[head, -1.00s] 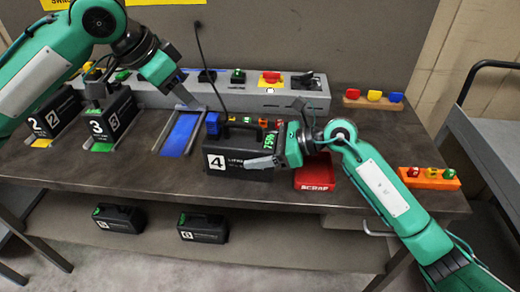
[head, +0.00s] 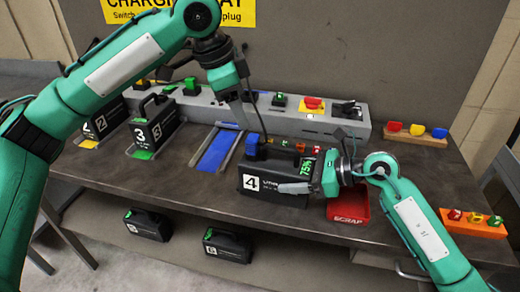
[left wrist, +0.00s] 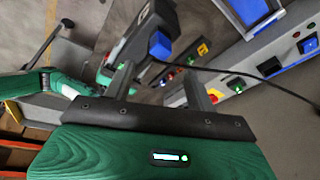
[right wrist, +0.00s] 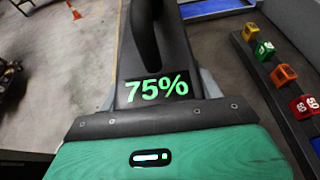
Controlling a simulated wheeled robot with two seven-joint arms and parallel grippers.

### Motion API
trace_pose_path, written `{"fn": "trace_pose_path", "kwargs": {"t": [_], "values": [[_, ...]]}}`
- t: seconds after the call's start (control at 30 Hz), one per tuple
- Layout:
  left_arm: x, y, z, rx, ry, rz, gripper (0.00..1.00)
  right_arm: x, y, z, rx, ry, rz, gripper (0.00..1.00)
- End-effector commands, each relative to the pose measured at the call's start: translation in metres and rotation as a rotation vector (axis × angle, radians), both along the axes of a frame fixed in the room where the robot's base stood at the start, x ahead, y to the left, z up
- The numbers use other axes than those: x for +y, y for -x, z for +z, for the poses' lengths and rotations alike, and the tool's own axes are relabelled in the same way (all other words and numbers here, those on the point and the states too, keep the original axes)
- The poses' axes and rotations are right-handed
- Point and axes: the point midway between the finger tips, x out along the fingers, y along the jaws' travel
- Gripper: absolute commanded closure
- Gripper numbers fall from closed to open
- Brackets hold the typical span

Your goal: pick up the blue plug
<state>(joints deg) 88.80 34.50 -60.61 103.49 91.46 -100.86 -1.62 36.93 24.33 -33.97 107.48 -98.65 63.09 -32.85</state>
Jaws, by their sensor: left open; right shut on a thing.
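The blue plug (head: 252,148) sits at the top left end of the black battery marked 4 (head: 268,196), and a thin black cable rises beside it. My left gripper (head: 243,115) is open and empty, just above and slightly left of the plug. In the left wrist view the plug (left wrist: 160,45) lies ahead of the fingers (left wrist: 158,80), between their lines and apart from them. My right gripper (head: 305,186) is shut on battery 4, at the end with the green 75% display. That display (right wrist: 155,88) shows between its fingers in the right wrist view.
An empty blue-floored bay (head: 219,150) lies left of battery 4. Battery 3 (head: 152,128) stands further left. A red scrap tray (head: 348,208) is right of battery 4. A grey charger console (head: 300,122) runs along the back. An orange block (head: 474,222) with small cubes is at right.

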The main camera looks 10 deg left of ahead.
Motion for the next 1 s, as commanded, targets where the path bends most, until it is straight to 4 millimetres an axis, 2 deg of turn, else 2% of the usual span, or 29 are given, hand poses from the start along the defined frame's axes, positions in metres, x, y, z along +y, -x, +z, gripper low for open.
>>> {"fn": "trace_pose_path", "kwargs": {"t": [0.1, 0.3, 0.53, 0.67, 0.9, 1.0], "values": [[-0.013, -0.006, 0.008, 0.027, -0.106, -0.167, 0.44, 0.0, -0.001, 0.0, 0.0, 0.0, -0.001, 1.0], [-0.026, -0.01, 0.02, 0.078, -0.239, -0.401, 0.44, -0.001, -0.001, 0.0, 0.0, 0.0, -0.002, 1.0], [-0.032, -0.011, 0.023, 0.11, -0.294, -0.512, 0.44, -0.001, -0.001, 0.0, 0.0, 0.0, -0.002, 1.0], [-0.032, -0.011, 0.012, 0.112, -0.297, -0.519, 0.44, -0.001, -0.001, 0.0, 0.0, 0.0, -0.002, 1.0], [-0.031, -0.011, -0.029, 0.112, -0.297, -0.516, 0.44, -0.001, -0.001, 0.0, 0.0, 0.0, -0.002, 1.0], [-0.031, -0.011, -0.04, 0.11, -0.295, -0.516, 0.44, -0.001, -0.001, 0.0, 0.0, 0.0, -0.002, 1.0]]}}
